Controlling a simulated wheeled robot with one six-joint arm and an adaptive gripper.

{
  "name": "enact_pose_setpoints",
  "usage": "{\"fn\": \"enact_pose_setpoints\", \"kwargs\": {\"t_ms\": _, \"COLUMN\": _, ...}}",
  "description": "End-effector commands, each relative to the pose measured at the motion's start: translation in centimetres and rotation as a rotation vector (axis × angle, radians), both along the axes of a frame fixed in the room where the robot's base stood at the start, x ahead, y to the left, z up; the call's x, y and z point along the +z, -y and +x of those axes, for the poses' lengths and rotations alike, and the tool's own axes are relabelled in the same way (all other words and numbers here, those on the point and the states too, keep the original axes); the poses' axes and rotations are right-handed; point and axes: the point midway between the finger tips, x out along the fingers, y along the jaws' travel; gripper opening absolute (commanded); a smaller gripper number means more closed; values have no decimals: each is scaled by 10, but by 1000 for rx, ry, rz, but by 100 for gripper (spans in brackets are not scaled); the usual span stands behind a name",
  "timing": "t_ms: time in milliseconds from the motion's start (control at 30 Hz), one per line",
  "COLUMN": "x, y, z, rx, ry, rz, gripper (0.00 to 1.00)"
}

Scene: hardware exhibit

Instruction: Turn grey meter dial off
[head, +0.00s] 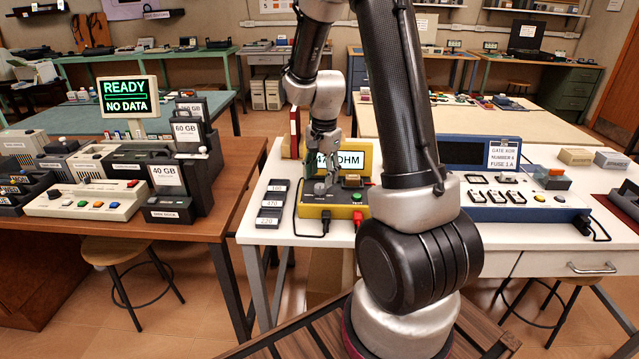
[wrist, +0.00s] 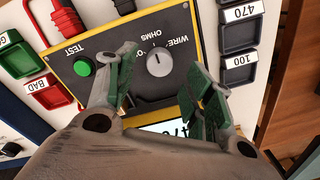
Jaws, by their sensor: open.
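In the head view my gripper (head: 323,184) is over the yellow meter (head: 312,213) on the white table, and the dial is hidden or too small to make out. The meter's display (head: 352,160) reads partly "OHM".
A green TEST button (wrist: 84,66) and red plug (wrist: 66,20) are beside the dial. Labelled dark trays (head: 270,204) lie left of the meter. A blue device (head: 515,203) stands to the right. The wooden table (head: 150,240) at left is crowded.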

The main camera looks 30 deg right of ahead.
Motion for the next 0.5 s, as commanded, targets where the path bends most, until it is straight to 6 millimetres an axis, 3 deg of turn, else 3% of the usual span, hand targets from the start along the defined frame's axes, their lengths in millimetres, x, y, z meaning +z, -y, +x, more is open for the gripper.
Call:
{"fn": "enact_pose_setpoints", "kwargs": {"t_ms": 200, "x": -28, "y": -1, "z": 1, "rx": 2, "ry": -1, "rz": 0, "gripper": 52}}
{"fn": "enact_pose_setpoints", "kwargs": {"t_ms": 500, "x": -33, "y": -1, "z": 2, "rx": 2, "ry": 1, "rz": 0, "gripper": 52}}
